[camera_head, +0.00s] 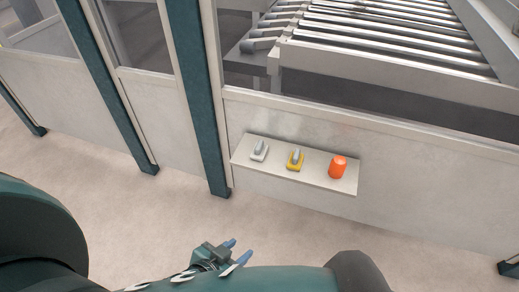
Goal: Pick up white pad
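The white pad (257,156), with a grey upright piece on top, sits at the left end of a small light shelf (316,178) on the panel wall. A similar yellow pad (293,166) and an orange cylinder (338,168) stand to its right on the same shelf. My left gripper (239,250) is low in the picture, below and apart from the shelf. Its two blue-tipped fingers are spread with nothing between them. My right gripper is not in view.
Light panels with dark teal posts (200,95) form a fence behind the shelf. A rack of rollers or bars (370,45) lies beyond it. The pale floor (130,205) in front of the fence is clear. Parts of my arms fill the bottom edge.

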